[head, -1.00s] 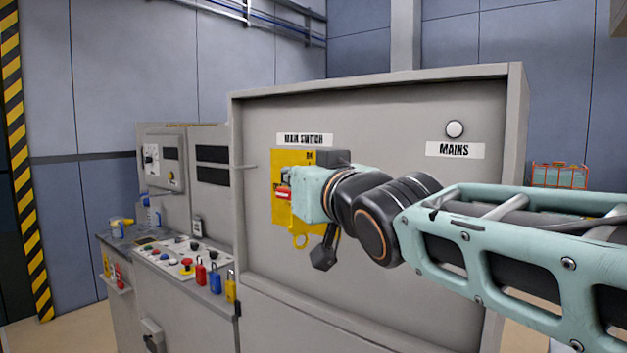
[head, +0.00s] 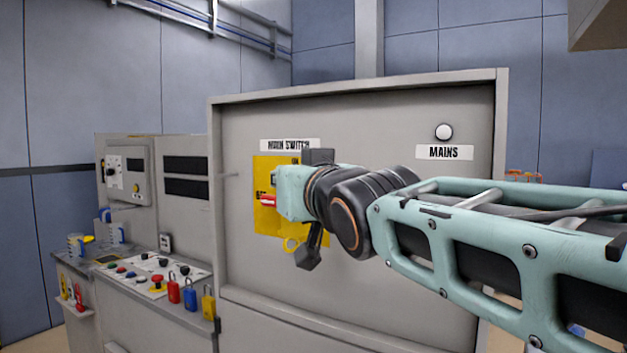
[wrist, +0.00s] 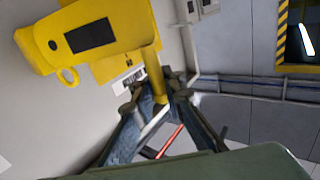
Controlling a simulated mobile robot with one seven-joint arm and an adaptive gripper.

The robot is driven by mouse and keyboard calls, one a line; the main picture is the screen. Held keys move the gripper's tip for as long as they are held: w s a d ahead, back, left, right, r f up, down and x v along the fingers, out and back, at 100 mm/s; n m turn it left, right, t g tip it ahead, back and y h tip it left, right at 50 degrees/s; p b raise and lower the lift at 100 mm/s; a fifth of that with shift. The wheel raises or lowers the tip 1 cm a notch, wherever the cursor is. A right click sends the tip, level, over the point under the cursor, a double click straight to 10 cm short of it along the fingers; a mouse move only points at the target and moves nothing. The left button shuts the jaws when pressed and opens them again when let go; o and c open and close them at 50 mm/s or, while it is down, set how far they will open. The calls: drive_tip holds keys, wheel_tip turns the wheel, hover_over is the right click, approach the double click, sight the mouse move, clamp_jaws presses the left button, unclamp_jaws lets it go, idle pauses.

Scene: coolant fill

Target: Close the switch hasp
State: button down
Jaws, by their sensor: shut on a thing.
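The yellow main switch plate (head: 265,225) is on the grey cabinet front, under the MAIN SWITCH label (head: 290,145). A yellow ring (head: 291,245) shows at its lower edge; in the wrist view a ring (wrist: 68,78) sticks out beside a yellow block with a dark window (wrist: 88,36). My gripper (wrist: 157,93) is shut on a yellow bar (wrist: 153,70) that runs from the yellow switch parts between its fingers. I cannot tell whether this bar is the hasp or the switch handle.
The round MAINS lamp (head: 443,132) is at the upper right of the cabinet front. Red, blue and yellow padlocks (head: 190,294) stand on the control desk at the left. The cabinet's raised frame (head: 350,86) surrounds the panel.

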drive_tip(key=shift+a, duration=0.15)
drive_tip(key=c, duration=2)
unclamp_jaws()
drive_tip(key=shift+s, duration=0.1)
drive_tip(key=v, duration=1.2)
